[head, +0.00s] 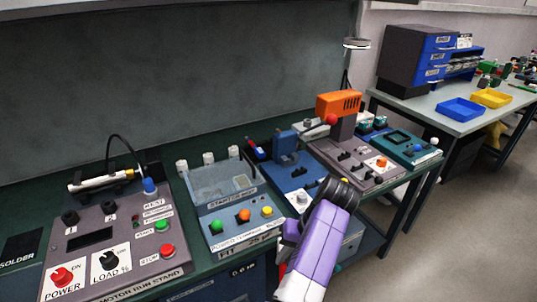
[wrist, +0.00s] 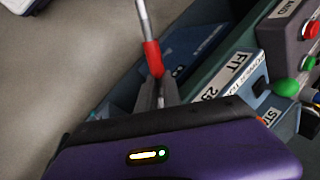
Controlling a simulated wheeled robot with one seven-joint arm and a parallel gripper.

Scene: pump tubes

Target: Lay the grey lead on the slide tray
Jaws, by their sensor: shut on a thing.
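My gripper (wrist: 157,95) is shut on the grey lead (wrist: 143,22), a thin grey rod with a red sleeve by the fingertips. The lead points away from the fingers, towards the top of the wrist view. In the head view my purple arm reaches over the front of the bench, and the fingers and lead are hidden there. A grey-blue tray-like top (head: 222,183) sits on the station with green, orange and yellow buttons. I cannot tell for sure whether it is the slide tray. In the wrist view the gripper is beside that station's FIT label (wrist: 228,75), apart from the tray-like top.
The motor run stand (head: 113,235) stands to the left. A blue station (head: 298,177) and an orange-headed press (head: 338,103) stand to the right. White posts rise behind the tray-like top. Open floor (head: 470,230) lies right of the bench.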

